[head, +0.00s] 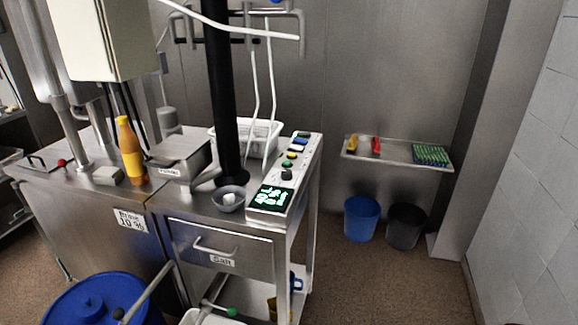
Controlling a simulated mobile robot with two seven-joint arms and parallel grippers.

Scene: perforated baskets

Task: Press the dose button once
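A sloped control panel (309,151) runs along the right edge of the steel cabinet. At its near end is a lit display (271,197) with green figures. Behind the display sit a black knob or button (287,174), a green button (287,164) and a yellow button (291,155). Farther back are a white element (297,148), a blue one (300,140) and a dark one. I cannot read any label, so I cannot tell which is the dose button. Neither of my grippers is in view.
A black upright post (221,90) stands left of the panel, beside a small bowl (228,197). A white perforated basket (262,140) is behind it. An orange bottle (130,152) stands on the left. A wall shelf (398,151) and two bins are right of the cabinet, with open floor in front.

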